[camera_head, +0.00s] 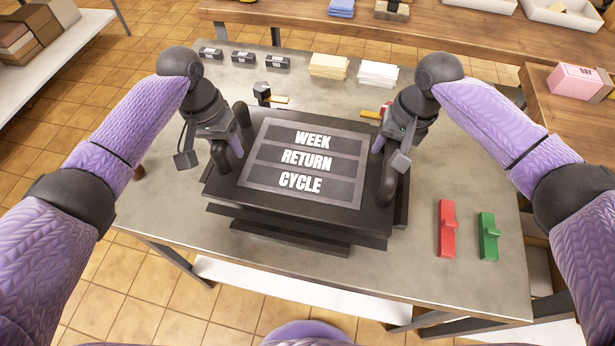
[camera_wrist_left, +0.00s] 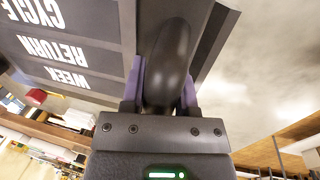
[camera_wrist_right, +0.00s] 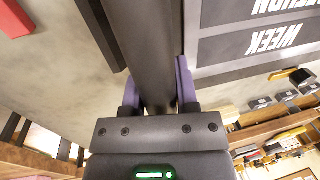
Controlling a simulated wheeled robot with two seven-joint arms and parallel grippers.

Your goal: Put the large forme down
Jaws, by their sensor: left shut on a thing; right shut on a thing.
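The large forme (camera_head: 262,152) is a dark plate with a grey panel and three bars reading WEEK, RETURN and CYCLE. It lies level on or just above a dark stepped press base (camera_head: 300,240) in the head view; I cannot tell whether it touches. My left gripper (camera_head: 238,140) is shut on the forme's left handle, a thick black bar that also shows in the left wrist view (camera_wrist_left: 170,60). My right gripper (camera_head: 385,150) is shut on its right handle, which shows between the fingers in the right wrist view (camera_wrist_right: 148,50).
A red block (camera_head: 447,228) and a green block (camera_head: 488,236) lie on the grey table (camera_head: 430,275) at right. Small labelled blocks (camera_head: 243,57), cream stacks (camera_head: 329,66) and white stacks (camera_head: 377,74) line the back. A dark-headed tool (camera_head: 263,92) lies behind the forme.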

